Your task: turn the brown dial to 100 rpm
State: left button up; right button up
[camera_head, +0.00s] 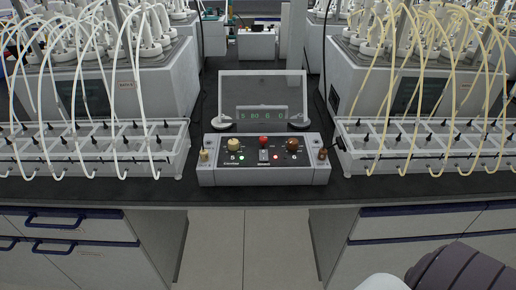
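The brown dial (292,145) sits on the right half of the top of a grey control box (263,175) on the black bench. Its pointer setting is too small to read. A cream dial (234,145) is on the left half, and a red knob (263,142) is between them. Behind the box stands a clear panel (262,87) with a small green display (262,114); its digits are hard to read. Part of my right arm shows at the lower right, apart from the box. Neither gripper is in view.
White tube racks (85,150) and (425,150) flank the box, with white tubes on the left and yellowish tubes on the right. Small brown (323,154) and cream (204,155) knobs sit at the box's ends. Open knee space lies below the bench front.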

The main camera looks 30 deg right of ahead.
aim_at(292, 144)
jog(key=z, duration=1.3)
